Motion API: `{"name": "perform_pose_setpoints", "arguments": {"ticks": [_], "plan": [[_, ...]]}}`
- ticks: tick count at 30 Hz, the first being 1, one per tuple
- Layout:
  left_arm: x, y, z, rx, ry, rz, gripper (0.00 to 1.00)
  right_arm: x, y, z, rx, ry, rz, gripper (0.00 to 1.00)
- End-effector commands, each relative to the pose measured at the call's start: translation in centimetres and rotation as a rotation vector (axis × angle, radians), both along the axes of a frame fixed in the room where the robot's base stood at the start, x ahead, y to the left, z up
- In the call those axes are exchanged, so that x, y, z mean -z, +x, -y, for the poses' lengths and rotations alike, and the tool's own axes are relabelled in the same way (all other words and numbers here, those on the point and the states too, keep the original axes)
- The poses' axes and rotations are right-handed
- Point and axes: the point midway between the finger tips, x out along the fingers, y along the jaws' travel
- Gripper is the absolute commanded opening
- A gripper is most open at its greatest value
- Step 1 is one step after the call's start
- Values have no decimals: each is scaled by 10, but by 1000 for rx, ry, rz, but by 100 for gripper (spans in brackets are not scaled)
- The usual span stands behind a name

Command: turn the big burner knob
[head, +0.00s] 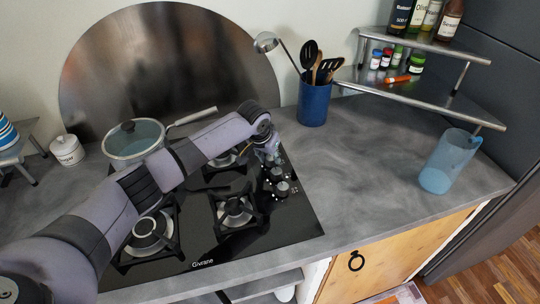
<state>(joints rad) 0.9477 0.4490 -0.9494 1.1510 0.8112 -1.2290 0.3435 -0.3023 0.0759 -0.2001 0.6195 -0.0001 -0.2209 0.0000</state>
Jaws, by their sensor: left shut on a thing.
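The black glass hob (290,225) is set in the grey counter, with a group of dark, silver-edged knobs on its right side. My left arm reaches across the hob from the lower left. My left gripper (273,158) points down at the far end of the knob group and is shut on a burner knob, which its fingers mostly hide. Nearer knobs (282,188) stand free just in front of the gripper. I cannot tell the held knob's angle. A large front burner (150,230) shows beside my arm, and a smaller burner (235,210) is nearer the knobs. My right gripper is out of view.
A pan with a glass lid (134,137) stands on the back left burner, its handle pointing right behind my arm. A blue utensil pot (314,103) stands behind the knobs. A blue pitcher (448,162) and a corner shelf (420,93) are right. The counter between is clear.

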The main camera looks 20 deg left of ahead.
Motion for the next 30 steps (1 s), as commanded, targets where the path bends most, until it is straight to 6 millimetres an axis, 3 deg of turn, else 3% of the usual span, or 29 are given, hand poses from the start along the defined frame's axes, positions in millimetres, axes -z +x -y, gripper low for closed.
{"name": "perform_pose_setpoints", "arguments": {"ticks": [4,16,30], "plan": [[0,0,0,0,0,1,1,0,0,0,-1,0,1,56],[-3,0,2,-77,-1,-1,1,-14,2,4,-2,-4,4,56],[-3,-1,5,-470,-2,-4,1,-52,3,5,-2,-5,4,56]]}}
